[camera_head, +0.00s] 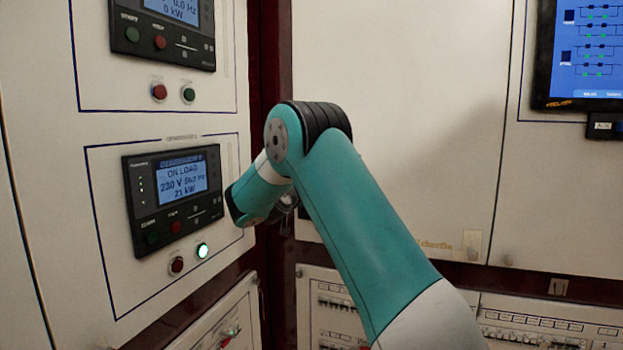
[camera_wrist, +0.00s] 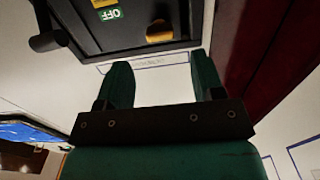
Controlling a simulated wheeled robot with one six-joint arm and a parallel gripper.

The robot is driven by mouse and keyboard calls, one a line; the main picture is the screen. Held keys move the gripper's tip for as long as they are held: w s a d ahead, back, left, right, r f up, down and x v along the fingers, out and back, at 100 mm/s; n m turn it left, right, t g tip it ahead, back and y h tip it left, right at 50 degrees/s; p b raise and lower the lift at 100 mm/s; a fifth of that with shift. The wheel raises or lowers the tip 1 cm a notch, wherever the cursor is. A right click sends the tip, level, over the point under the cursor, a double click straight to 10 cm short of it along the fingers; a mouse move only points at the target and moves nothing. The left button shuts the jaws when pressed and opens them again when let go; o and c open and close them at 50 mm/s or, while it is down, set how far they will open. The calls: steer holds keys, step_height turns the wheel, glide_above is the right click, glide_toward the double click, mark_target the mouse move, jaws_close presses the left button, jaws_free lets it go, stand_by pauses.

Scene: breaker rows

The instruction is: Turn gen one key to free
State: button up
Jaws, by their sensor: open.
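In the wrist view, my gripper (camera_wrist: 158,65) is open, with two green fingers spread and nothing between them. Beyond the fingertips is a dark panel (camera_wrist: 130,38) with a green OFF label (camera_wrist: 112,14) and a brass-coloured round part (camera_wrist: 158,33). I cannot tell whether that part is the gen one key. A dark handle-like part (camera_wrist: 48,40) juts out at the upper left. In the head view my teal arm reaches toward the cabinet corner and hides the gripper. No key can be made out there.
A generator controller (camera_head: 175,197) on the left cabinet reads ON LOAD. Below it are a red button (camera_head: 177,265) and a lit green button (camera_head: 202,250). Another controller (camera_head: 165,30) is above. A blue screen (camera_head: 585,50) hangs at right. Breaker rows (camera_head: 545,322) run below.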

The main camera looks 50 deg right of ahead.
steer(key=p+x, duration=0.1)
steer(key=x, duration=0.5)
steer(key=shift+d, duration=0.1)
steer(key=shift+c, duration=0.4)
steer(key=c, duration=0.9)
